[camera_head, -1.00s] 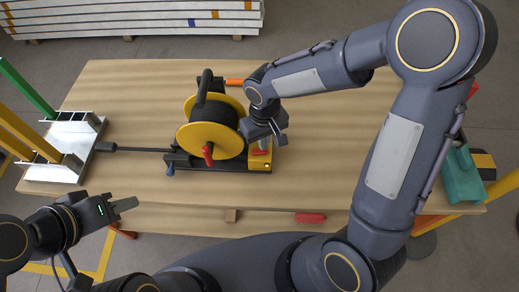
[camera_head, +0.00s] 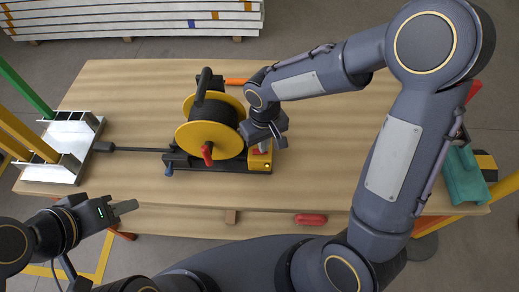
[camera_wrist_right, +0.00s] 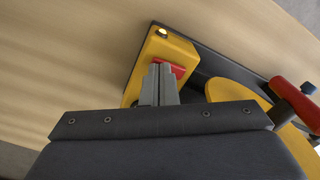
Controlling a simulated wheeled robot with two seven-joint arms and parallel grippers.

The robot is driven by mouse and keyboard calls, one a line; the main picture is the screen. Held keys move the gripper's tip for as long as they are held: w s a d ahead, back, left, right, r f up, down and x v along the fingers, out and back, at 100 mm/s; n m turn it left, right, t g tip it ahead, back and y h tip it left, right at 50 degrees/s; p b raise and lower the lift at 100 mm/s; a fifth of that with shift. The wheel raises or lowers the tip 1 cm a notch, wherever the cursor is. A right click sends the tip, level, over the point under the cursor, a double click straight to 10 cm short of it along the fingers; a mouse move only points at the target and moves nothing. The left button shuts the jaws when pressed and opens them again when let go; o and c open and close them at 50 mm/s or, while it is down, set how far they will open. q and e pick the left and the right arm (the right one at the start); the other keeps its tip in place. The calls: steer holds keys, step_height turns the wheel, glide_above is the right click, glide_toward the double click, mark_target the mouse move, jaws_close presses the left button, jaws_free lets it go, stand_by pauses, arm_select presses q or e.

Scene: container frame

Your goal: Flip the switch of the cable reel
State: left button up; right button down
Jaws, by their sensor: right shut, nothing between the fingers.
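The cable reel (camera_head: 208,138) has yellow flanges, black cable, a black handle and a red crank knob, and stands on a dark base on the table. Its yellow switch box (camera_head: 259,160) is at the base's right end. In the right wrist view the box carries a red switch (camera_wrist_right: 179,71) and a pale, bright round lamp (camera_wrist_right: 162,32). My right gripper (camera_wrist_right: 160,72) is shut and empty, its fingertips at the switch and hiding part of it. I cannot tell whether they touch. My left gripper (camera_head: 137,206) hangs off the table's front left, its jaw opening unclear.
A metal rack (camera_head: 70,140) with yellow and green posts stands at the left of the wooden table (camera_head: 330,130). A black bar lies between it and the reel. A red object (camera_head: 310,219) is at the front edge and a teal case (camera_head: 463,175) at the right.

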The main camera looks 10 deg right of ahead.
steer(key=shift+f, duration=0.25)
steer(key=shift+r, duration=0.1)
steer(key=shift+r+p, duration=2.45)
steer(key=shift+r, duration=1)
steer(key=s+d+r+m+t+y, duration=0.2)
steer(key=s+d+r, duration=0.2)
steer(key=s, duration=0.4)
steer(key=s+d+r+m+t+y, duration=0.1)
steer(key=s+d+r+m+t, duration=0.1)
steer(key=s+d+r, duration=0.3)
steer(key=s+r+t, duration=0.1)
steer(key=s+r, duration=0.1)
steer(key=s, duration=0.1)
steer(key=shift+m+t+y, duration=0.3)
steer(key=shift+y, duration=0.1)
